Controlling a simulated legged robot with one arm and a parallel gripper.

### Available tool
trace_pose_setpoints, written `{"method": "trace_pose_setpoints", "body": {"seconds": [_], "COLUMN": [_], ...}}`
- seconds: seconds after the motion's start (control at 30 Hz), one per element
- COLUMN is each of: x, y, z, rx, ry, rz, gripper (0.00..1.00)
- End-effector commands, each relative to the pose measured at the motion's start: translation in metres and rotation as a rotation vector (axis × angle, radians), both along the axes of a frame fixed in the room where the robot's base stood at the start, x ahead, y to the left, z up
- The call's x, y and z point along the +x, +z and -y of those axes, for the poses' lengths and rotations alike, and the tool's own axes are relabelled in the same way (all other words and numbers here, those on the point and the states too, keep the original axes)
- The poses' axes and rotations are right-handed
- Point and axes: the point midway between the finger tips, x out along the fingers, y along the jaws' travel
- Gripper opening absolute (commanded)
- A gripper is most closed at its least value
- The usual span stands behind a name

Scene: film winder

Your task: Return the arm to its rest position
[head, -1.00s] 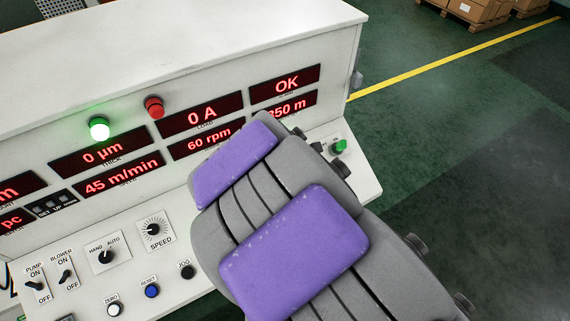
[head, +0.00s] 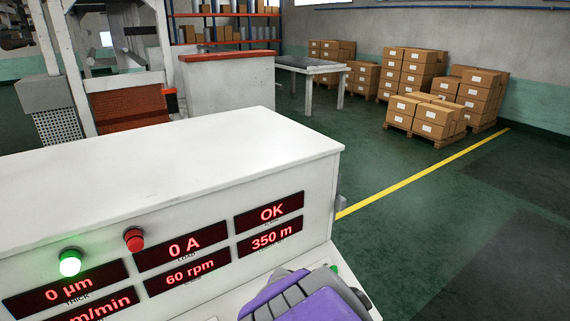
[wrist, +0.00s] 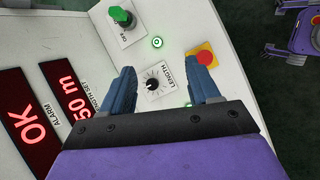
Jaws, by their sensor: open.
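My gripper (wrist: 162,70) shows in the wrist view with its two blue fingers apart and nothing between them but the panel beyond. The white control panel (wrist: 215,130) lies past the fingertips. A LENGTH dial (wrist: 152,84) shows between the fingers, and a green knob (wrist: 122,17) is above the left finger. A red button on a yellow base (wrist: 205,57) is near the right fingertip. I cannot tell how far the fingers are from the panel. In the head view my purple and grey arm (head: 305,298) is at the bottom edge; the gripper itself is hidden there.
The white console (head: 170,165) fills the lower left of the head view, with lit red displays, a green lamp (head: 70,263) and a red lamp (head: 134,239). Green floor to its right is clear. Stacked cartons (head: 430,115) stand beyond a yellow floor line (head: 430,170).

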Motion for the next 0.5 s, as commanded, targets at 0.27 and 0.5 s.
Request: {"method": "trace_pose_setpoints", "body": {"seconds": [0.27, 0.5], "x": [-0.125, -0.233], "y": [-0.039, -0.066], "z": [0.111, 0.096], "rx": [0.304, 0.494], "ry": [-0.947, -1.506], "rz": [-0.067, -0.228], "gripper": [0.61, 0.61]}}
